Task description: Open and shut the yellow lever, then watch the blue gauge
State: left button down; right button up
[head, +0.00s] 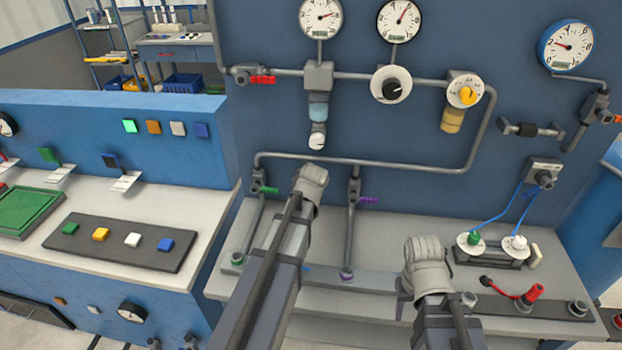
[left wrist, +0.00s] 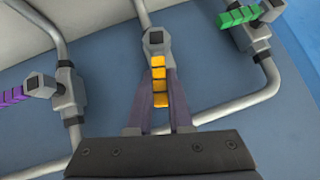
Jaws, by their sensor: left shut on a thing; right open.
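The yellow lever (left wrist: 158,82) is on a grey valve on a pipe in the left wrist view. The fingers of my left gripper (left wrist: 157,112) are closed around it from both sides. In the head view my left arm hides this lever. The blue gauge (head: 568,45), a white dial with a blue rim, hangs at the upper right of the panel. Its needle points to the left; the exact reading is too small to tell. My right gripper (head: 427,255) is open and empty above the bench front, far from the lever; its fingertips are hard to make out.
A green lever (head: 268,189) and a purple lever (head: 368,200) flank the held one. A red lever (head: 262,79) is higher up. Two white-dial gauges (head: 320,17) and knobs (head: 391,86) fill the panel. A socket block with blue cables (head: 499,205) stands right of my right gripper.

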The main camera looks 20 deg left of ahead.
pick_arm(q)
jog(key=shift+s+a+n+t+h, duration=0.15)
jog(key=shift+a+n+h, duration=0.2)
jog(key=shift+h, duration=0.2)
jog(key=shift+s+a+n+t+h, duration=0.15)
jog(key=shift+a+n+h, duration=0.15)
jog(key=shift+h, duration=0.25)
jog(key=c, duration=0.8)
grip_release()
jog(key=shift+w, duration=0.1)
jog(key=shift+r, duration=0.1)
jog(key=shift+p, duration=0.35)
jog(key=p+v, duration=0.5)
jog(key=v, duration=0.2)
jog(key=shift+s+r, duration=0.25)
jog(key=shift+s, duration=0.05)
